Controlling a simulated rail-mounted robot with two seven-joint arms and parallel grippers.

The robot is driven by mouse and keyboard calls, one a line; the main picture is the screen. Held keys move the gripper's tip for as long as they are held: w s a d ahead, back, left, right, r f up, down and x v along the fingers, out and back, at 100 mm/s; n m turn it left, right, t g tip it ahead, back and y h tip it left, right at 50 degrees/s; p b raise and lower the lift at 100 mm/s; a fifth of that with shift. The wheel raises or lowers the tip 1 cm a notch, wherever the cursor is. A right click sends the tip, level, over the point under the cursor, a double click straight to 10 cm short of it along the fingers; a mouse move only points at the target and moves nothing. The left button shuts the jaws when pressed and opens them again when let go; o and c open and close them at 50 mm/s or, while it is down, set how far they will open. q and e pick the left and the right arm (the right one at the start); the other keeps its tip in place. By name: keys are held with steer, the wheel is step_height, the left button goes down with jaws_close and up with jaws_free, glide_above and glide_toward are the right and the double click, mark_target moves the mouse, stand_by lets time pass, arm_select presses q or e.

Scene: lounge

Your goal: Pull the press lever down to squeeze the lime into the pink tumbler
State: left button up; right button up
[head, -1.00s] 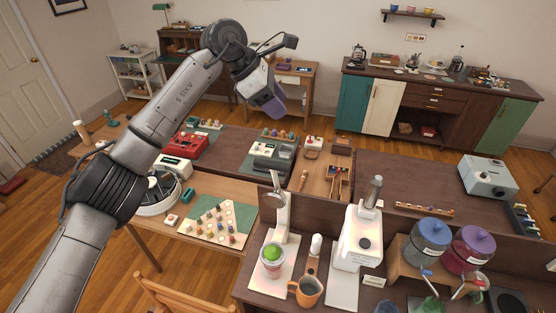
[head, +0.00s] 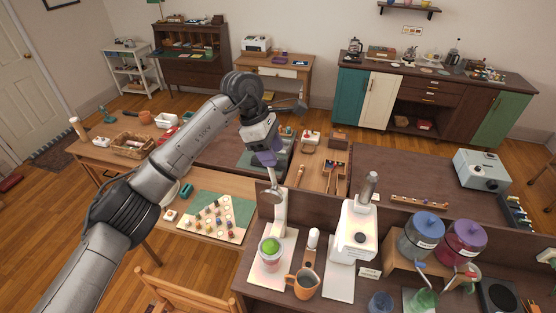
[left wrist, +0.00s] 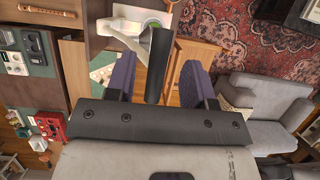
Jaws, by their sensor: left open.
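The white press (head: 281,220) stands at the left end of the near counter. A green lime (head: 271,244) shows at the top of the pink tumbler (head: 269,258) below its grey head (head: 273,197). My left gripper (head: 270,158), with purple fingers, is open just above the press. In the left wrist view a dark, tapering lever handle (left wrist: 160,65) lies between the open fingers, with a gap on each side. It appears joined to the white press arm (left wrist: 128,28); part of the lime shows behind it. My right gripper is out of view.
A board with pegs (head: 214,215) lies on the table to the left.

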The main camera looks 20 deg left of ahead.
arm_select(q)
steer(key=shift+p+x, duration=0.5)
steer(key=shift+x, duration=1.65)
jaws_close()
